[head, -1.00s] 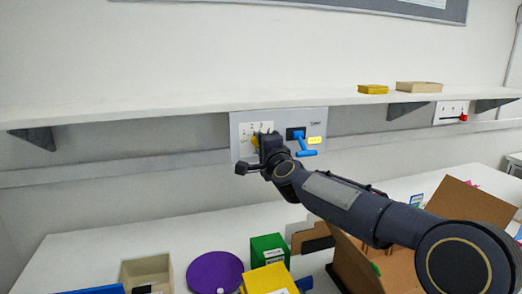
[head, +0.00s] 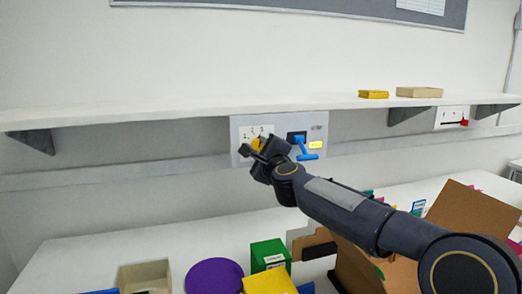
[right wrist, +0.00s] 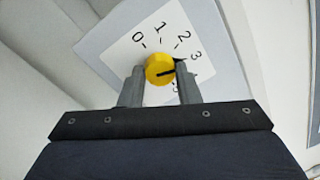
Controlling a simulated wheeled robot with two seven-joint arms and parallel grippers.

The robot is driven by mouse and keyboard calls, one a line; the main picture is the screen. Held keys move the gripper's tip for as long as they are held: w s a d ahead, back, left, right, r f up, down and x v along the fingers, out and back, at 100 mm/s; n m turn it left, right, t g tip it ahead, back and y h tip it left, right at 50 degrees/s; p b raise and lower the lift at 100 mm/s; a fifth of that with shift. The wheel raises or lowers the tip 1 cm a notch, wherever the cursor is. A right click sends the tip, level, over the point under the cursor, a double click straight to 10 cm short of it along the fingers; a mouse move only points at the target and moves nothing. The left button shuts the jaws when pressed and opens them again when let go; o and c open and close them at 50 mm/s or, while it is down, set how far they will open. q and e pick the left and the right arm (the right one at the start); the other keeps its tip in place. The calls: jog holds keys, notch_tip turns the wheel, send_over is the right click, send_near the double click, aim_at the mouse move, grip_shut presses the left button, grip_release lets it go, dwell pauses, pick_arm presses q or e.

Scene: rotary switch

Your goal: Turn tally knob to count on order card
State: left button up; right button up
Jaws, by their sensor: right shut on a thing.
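The yellow tally knob (head: 257,144) sits on a white dial plate (head: 245,133) on the grey wall panel below the shelf. My right gripper (head: 256,150) is shut on the knob. In the right wrist view its two fingers (right wrist: 160,82) stand on either side of the knob (right wrist: 158,64). The dial plate (right wrist: 140,48) shows 0, 1, 2 and 3, with higher marks partly hidden by a finger. The knob's dark pointer line points right, around the 3 and the mark below it. I cannot identify a readable order card. My left gripper is not in view.
A blue lever (head: 309,157) and a yellow label (head: 315,144) are right of the knob on the panel. The shelf (head: 180,114) runs above. A purple disc (head: 214,275), green box (head: 268,254) and beige bin (head: 146,277) are on the table below.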

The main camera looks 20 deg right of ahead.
dwell(0.3)
jog(key=o, duration=1)
jog(key=s, duration=0.2)
jog(key=s+b, duration=0.1)
jog(key=s, duration=0.4)
jog(key=shift+s+f, duration=0.25)
jog(key=shift+s, duration=0.15)
jog(key=shift+d, duration=0.1)
